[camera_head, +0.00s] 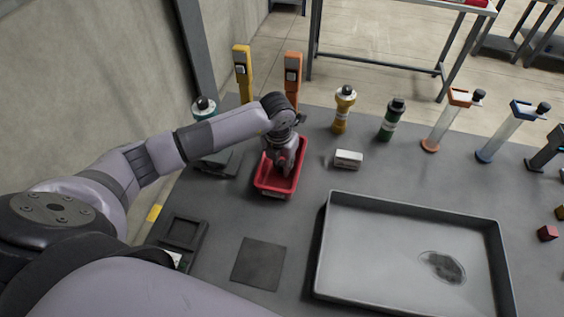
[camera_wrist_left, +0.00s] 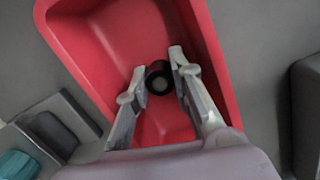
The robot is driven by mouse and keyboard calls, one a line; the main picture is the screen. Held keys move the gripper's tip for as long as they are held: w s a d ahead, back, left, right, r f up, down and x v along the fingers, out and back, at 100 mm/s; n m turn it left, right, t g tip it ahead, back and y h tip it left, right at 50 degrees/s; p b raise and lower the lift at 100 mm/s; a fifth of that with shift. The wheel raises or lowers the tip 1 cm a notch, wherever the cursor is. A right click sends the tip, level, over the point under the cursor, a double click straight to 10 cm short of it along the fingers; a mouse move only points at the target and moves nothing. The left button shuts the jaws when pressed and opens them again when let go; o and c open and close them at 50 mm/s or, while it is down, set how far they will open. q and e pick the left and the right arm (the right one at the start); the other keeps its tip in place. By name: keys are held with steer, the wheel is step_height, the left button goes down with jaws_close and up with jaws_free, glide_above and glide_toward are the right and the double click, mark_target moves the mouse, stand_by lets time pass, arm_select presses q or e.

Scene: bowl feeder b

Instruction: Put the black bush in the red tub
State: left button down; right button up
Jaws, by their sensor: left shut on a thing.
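The red tub (camera_head: 264,189) stands on the grey table, left of the large tray in the head view. It also fills the middle of the left wrist view (camera_wrist_left: 85,45). My left gripper (camera_head: 285,165) reaches down into the tub from above. I cannot tell whether the bush touches the tub floor. In the head view the bush is hidden by the gripper. My right gripper is not in view.
A large grey tray (camera_head: 400,209) with a dark patch lies at the right. A white block (camera_head: 348,159) sits right of the tub. Yellow (camera_head: 243,73) and orange (camera_head: 292,78) posts stand behind it. A dark square mat (camera_head: 258,263) lies in front.

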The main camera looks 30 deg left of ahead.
arm_select(q)
steer(key=shift+f, duration=0.2)
steer(key=c, duration=1.4)
jaws_free()
steer(key=shift+r, duration=0.1)
steer(key=shift+r, duration=0.2)
steer(key=r, duration=0.4)
steer(key=s+r+b, duration=0.1)
steer(key=r, duration=0.7)
steer(key=shift+s+b, duration=0.2)
steer(key=shift+b, duration=0.1)
steer(key=shift+s+d+f, duration=0.1)
steer(key=shift+f, duration=0.1)
